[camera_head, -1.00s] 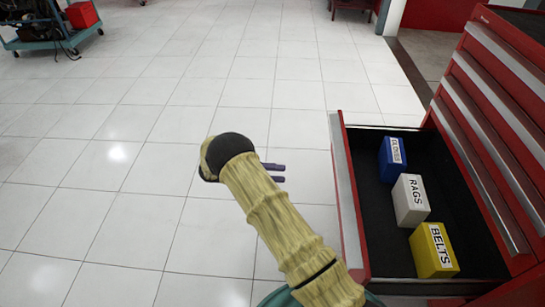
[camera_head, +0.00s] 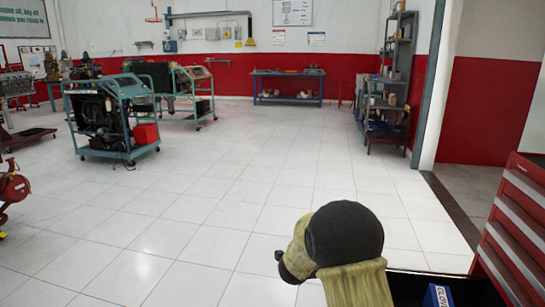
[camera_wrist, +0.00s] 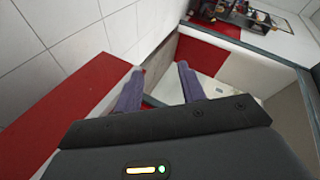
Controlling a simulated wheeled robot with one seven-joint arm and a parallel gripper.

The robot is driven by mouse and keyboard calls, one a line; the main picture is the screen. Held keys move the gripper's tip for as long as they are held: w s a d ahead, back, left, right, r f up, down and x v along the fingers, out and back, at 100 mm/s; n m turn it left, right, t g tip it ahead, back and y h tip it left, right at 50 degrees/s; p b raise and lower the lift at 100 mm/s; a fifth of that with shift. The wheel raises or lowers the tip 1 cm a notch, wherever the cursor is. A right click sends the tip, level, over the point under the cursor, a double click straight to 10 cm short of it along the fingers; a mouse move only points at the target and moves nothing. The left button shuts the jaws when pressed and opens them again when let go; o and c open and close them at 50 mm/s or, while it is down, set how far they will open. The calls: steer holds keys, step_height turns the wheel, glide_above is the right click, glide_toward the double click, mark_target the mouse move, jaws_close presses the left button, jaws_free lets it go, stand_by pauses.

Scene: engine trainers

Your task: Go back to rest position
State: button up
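My gripper (camera_wrist: 159,72) shows in the wrist view with its two purple fingers spread apart and nothing between them. In the head view my arm rises at the bottom, right of centre, and the gripper fingers do not show. The red tool cabinet (camera_head: 520,215) stands at the right edge with a drawer open. The blue gloves box (camera_head: 437,295) shows partly inside that drawer at the bottom edge. The other boxes in the drawer are out of view.
A teal engine trainer cart (camera_head: 115,150) and a red box (camera_head: 146,133) stand at the left. A blue workbench (camera_head: 288,85) is against the back wall, and a grey shelf (camera_head: 398,75) is at the right. The tiled floor (camera_head: 230,190) between is clear.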

steer(key=s+n+g+y+p, duration=0.1)
steer(key=s+n+g+y, duration=0.7)
steer(key=s+n, duration=1.8)
steer(key=s+r+m+p, duration=0.3)
steer(key=r+p, duration=1.6)
steer(key=s+r+m+h+p, duration=0.1)
steer(key=s+r+m+p, duration=0.2)
steer(key=r+p, duration=1.6)
steer(key=shift+s+d+m+g, duration=0.3)
steer(key=shift+d+m, duration=0.05)
steer(key=shift+m, duration=0.25)
